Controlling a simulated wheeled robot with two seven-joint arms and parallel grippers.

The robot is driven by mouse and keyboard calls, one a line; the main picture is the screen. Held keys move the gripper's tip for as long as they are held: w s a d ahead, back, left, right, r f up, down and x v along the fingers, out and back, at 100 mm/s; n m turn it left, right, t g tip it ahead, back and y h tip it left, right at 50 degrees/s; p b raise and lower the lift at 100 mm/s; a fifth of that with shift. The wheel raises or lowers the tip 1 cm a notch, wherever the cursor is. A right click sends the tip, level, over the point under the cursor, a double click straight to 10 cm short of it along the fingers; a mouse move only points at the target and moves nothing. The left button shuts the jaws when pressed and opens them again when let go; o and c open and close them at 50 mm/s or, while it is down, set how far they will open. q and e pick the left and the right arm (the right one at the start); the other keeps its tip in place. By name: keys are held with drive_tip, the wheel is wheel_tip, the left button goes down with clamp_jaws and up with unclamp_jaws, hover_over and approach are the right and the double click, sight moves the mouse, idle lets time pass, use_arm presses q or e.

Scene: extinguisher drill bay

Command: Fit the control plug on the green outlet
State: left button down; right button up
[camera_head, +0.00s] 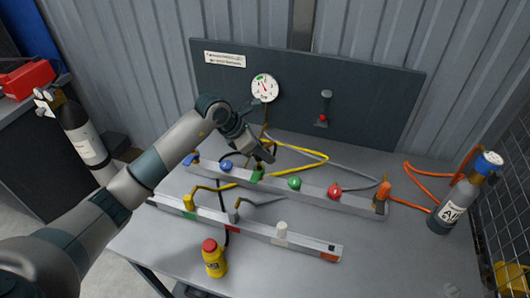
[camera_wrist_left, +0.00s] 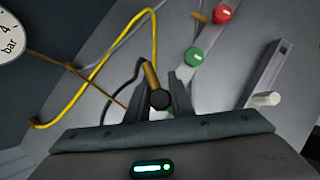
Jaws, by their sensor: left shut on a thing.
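My left gripper (camera_head: 264,155) is above the back manifold bar (camera_head: 340,199). In the left wrist view its fingers (camera_wrist_left: 157,84) are shut on a plug (camera_wrist_left: 158,99) with a round black end and a brass stem; this looks like the control plug, with a dark hose beside it. In the head view the fingers mostly hide the plug. A green fitting (camera_head: 257,176) is on the bar just below the gripper. A green knob (camera_head: 294,183) stands to its right and shows in the left wrist view (camera_wrist_left: 194,57). I cannot tell whether the plug touches an outlet.
A red knob (camera_head: 334,190) and a blue knob (camera_head: 226,166) are also on the bar. The front rail (camera_head: 312,245) holds yellow, grey and white plugs. Yellow hose (camera_head: 310,155) loops behind.

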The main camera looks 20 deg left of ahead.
use_arm(q)
drive_tip(key=shift+f+b, duration=0.85)
drive_tip(key=shift+f, duration=0.25)
idle(0.7)
idle(0.5)
drive_tip(key=shift+f+b, duration=0.75)
drive_tip(key=shift+b, duration=0.1)
